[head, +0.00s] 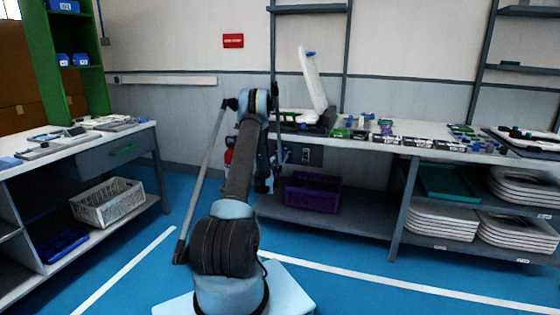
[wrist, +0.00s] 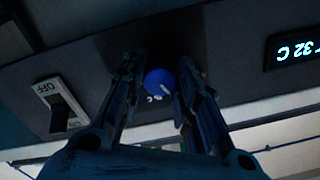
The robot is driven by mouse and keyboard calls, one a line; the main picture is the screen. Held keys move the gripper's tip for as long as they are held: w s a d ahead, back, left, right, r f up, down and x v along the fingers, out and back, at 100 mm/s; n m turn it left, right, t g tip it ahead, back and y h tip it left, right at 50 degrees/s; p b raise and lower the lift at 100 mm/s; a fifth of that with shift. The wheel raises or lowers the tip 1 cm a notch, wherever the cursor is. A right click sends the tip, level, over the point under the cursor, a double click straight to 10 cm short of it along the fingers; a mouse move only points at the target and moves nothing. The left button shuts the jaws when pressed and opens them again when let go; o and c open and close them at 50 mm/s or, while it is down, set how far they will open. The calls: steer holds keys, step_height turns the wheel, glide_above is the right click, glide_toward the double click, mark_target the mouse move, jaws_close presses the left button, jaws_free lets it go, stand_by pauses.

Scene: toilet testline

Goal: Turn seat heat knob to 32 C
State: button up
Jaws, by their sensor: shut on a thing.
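In the wrist view, the round blue knob (wrist: 160,83) with a light pointer mark sits on a dark panel (wrist: 215,55). My gripper (wrist: 161,72) has one finger on each side of the knob and is shut on it. A lit display (wrist: 294,48) to the right reads 32 C. In the head view, the toilet unit with its raised white lid (head: 313,78) is on the back bench. My arm hides the knob and most of my gripper there.
A switch labelled OFF (wrist: 62,107) is left of the knob. The back bench (head: 410,128) holds several small parts right of the toilet unit. A purple crate (head: 312,193) sits on the shelf below. A side bench (head: 80,148) is at left; blue floor lies between.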

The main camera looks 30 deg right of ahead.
steer(key=shift+m, duration=0.3)
steer(key=o, duration=1.1)
steer(key=shift+c, duration=0.2)
steer(key=shift+s, duration=0.1)
steer(key=v, duration=0.7)
steer(key=shift+a, duration=0.15)
steer(key=shift+f, duration=0.1)
